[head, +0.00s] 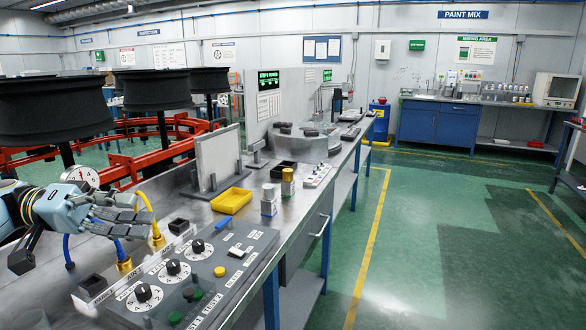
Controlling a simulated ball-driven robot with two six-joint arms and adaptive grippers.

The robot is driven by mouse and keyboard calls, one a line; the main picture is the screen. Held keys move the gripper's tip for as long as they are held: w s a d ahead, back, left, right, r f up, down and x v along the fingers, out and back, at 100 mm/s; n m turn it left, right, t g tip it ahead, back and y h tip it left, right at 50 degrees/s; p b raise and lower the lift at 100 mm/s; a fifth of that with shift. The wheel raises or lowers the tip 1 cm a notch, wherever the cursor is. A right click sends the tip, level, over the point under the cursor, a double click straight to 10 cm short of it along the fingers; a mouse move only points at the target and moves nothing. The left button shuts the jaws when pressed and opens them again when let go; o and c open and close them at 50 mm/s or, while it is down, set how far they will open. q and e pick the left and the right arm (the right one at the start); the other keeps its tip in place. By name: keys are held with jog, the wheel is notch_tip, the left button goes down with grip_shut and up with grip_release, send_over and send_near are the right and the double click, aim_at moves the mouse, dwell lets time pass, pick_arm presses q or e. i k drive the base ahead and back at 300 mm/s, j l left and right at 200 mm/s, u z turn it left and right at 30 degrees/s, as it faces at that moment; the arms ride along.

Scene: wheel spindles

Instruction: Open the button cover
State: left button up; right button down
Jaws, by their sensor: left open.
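My left gripper (142,222) is open and empty, above the bench and the panel's far left side, apart from the cover. My right gripper is out of view.
Brass-ended fittings (157,238) with hoses stand close by the left gripper. A yellow tray (232,201), small cans (268,200) and an upright board (217,160) stand farther back. Black wheels (150,88) on spindles are at upper left. The green floor right of the bench is clear.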

aim_at(188, 293)
jog(key=k+l, duration=0.35)
jog(key=k, duration=0.15)
jog(key=k+l, duration=0.35)
jog(key=k, duration=0.1)
